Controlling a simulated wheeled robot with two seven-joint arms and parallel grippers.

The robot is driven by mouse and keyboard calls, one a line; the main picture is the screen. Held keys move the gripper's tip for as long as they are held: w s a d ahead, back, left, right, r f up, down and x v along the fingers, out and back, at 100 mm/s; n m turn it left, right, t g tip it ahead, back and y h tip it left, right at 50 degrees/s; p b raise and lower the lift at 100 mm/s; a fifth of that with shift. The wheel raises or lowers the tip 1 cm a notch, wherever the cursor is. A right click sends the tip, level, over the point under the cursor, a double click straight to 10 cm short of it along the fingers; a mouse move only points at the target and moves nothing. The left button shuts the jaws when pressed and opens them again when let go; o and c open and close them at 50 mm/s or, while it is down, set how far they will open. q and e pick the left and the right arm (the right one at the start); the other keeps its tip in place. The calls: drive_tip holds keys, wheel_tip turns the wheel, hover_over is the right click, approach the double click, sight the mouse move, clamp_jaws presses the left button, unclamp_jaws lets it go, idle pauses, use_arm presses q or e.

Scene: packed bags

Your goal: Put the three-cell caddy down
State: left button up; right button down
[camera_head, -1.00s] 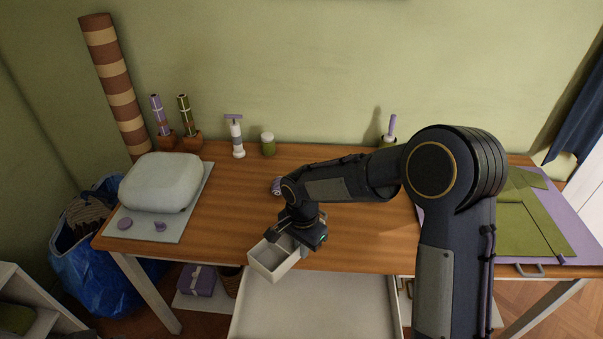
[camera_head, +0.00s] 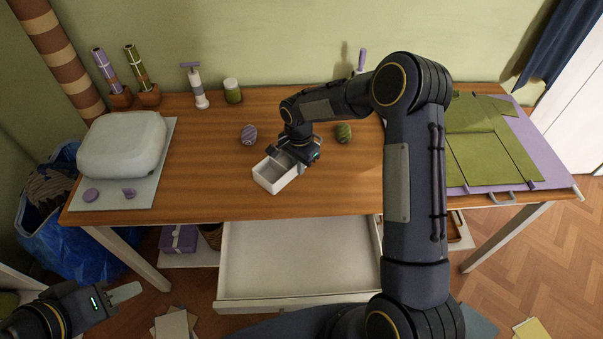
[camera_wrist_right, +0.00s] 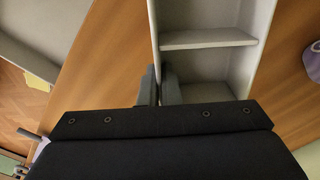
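The three-cell caddy (camera_head: 282,179) is a small white open box near the front middle of the wooden desk. My right gripper (camera_head: 283,157) is at its back side. In the right wrist view, the fingers (camera_wrist_right: 160,88) pinch one side wall of the caddy (camera_wrist_right: 208,39), with grey cells and a divider beside them. The caddy looks level, over or on the desk top; I cannot tell if it touches. My left gripper (camera_head: 118,296) is low at the left, away from the desk, its finger opening unclear.
An open white drawer (camera_head: 300,262) juts out below the desk (camera_head: 210,195). A purple striped ball (camera_head: 249,134) and a green ball (camera_head: 344,133) lie behind the caddy. A pale rounded case (camera_head: 122,145) is at left, a green folded sheet (camera_head: 490,150) at right. Bare wood lies around the caddy.

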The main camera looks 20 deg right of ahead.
sight(302, 180)
drive_tip(key=shift+w+d+f, duration=0.25)
drive_tip(key=shift+d+f, duration=0.05)
drive_tip(key=shift+f, duration=0.15)
drive_tip(key=f, duration=0.1)
drive_tip(key=f+b, duration=0.1)
drive_tip(key=f, duration=0.1)
drive_tip(key=shift+w+d+f+b, duration=0.15)
drive_tip(key=shift+d+f+b, duration=0.1)
drive_tip(key=shift+f+b, duration=0.15)
drive_tip(key=shift+r, duration=0.1)
drive_tip(key=shift+f, duration=0.25)
drive_tip(key=c, duration=1.6)
unclamp_jaws()
drive_tip(key=shift+r, duration=0.1)
drive_tip(key=shift+c, duration=0.2)
